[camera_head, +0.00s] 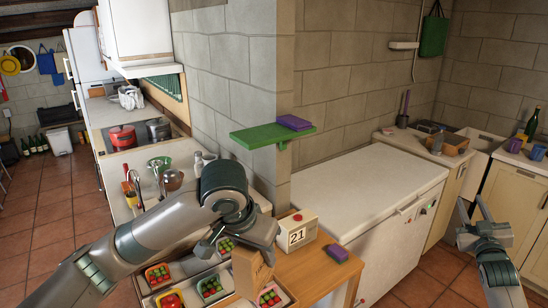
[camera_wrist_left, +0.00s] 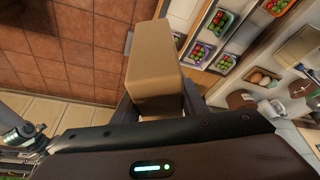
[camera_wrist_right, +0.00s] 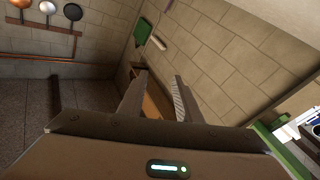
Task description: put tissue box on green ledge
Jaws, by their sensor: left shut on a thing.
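The green ledge (camera_head: 262,137) sticks out from the corner of the stone block wall. A purple flat thing (camera_head: 294,122) lies on its right end. My left gripper (camera_head: 246,246) is shut on a plain brown box, likely the tissue box (camera_head: 250,273). The box is below the ledge, apart from it, over the wooden table and crates. In the left wrist view the tissue box (camera_wrist_left: 153,62) sits between the fingers. My right gripper (camera_head: 473,212) is open and empty at the far right. Its fingers stand apart in the right wrist view (camera_wrist_right: 158,85).
A cream box marked 21 (camera_head: 297,232) and a small purple thing (camera_head: 338,252) stand on the wooden table (camera_head: 318,271). Crates with fruit punnets (camera_head: 212,287) lie to the left. A white chest (camera_head: 368,185) stands right of the ledge, its top clear.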

